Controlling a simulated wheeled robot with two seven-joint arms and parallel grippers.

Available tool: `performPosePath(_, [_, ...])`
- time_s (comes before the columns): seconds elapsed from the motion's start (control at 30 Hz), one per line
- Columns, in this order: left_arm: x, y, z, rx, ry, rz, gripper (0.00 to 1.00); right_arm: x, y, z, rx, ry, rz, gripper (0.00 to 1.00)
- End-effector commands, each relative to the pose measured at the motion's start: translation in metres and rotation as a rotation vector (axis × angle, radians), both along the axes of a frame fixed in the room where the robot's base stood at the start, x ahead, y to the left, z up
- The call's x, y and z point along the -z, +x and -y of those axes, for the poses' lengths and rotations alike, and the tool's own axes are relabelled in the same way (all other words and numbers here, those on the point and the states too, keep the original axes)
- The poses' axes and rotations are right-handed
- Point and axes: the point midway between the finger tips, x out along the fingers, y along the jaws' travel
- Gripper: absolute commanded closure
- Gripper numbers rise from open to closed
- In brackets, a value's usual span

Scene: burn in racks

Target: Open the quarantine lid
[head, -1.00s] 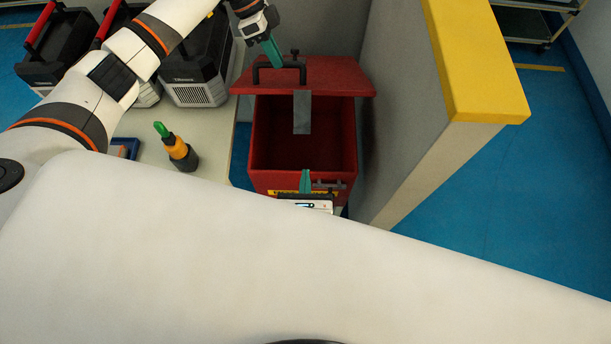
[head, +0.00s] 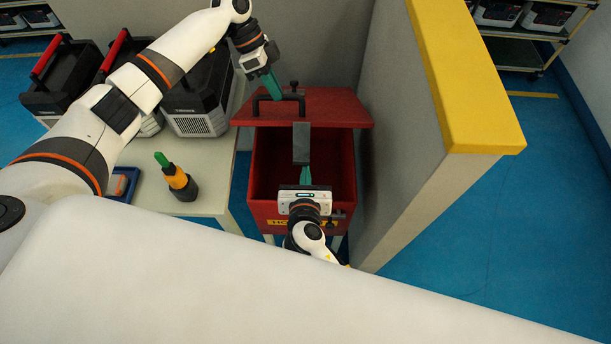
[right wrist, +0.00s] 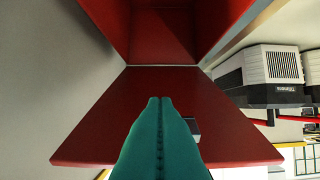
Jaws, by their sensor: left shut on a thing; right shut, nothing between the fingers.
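The red quarantine box (head: 345,170) stands beside the grey partition, its inside partly visible. Its red lid (head: 340,108) is raised and tilted, with a black handle (head: 262,100) and a grey strip (head: 301,143) at its front edge. My left gripper (head: 274,92) is shut on the lid handle; its green fingertips partly hide the grip. My right gripper (head: 306,172) is shut and empty over the front of the box opening, below the strip. In the right wrist view its green fingers (right wrist: 160,105) point toward the red lid panel (right wrist: 95,125); whether they touch is unclear.
A grey partition with a yellow top (head: 465,95) stands close on the right. On the pale table (head: 215,195) at left are an orange-and-black tool with a green tip (head: 178,182) and a grey case (head: 195,105). Blue floor lies beyond the partition.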

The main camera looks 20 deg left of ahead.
Motion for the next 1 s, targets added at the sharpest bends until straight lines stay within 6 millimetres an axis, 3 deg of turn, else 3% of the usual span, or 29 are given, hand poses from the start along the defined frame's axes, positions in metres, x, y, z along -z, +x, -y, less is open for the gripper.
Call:
performPosePath(0.27, [0.003, 0.0, -0.002, -0.003, 0.005, 0.0, 1.0, -0.03, 0.013, -0.004, 0.0, 0.005, 0.01, 1.0])
performPosePath(0.53, [0.006, -0.003, -0.001, 0.001, 0.008, -0.012, 1.0, -0.035, 0.015, -0.005, -0.002, 0.007, 0.017, 1.0])
performPosePath(0.57, [0.006, -0.003, -0.001, 0.001, 0.008, -0.013, 0.82, -0.035, 0.015, -0.006, -0.002, 0.008, 0.017, 1.0])
performPosePath(0.67, [0.005, -0.003, 0.0, 0.002, 0.007, -0.013, 0.66, -0.034, 0.015, -0.006, -0.003, 0.008, 0.016, 1.0])
performPosePath(1.0, [-0.002, 0.0, -0.002, 0.001, 0.002, -0.003, 0.64, -0.03, 0.013, -0.004, -0.001, 0.004, 0.008, 1.0])
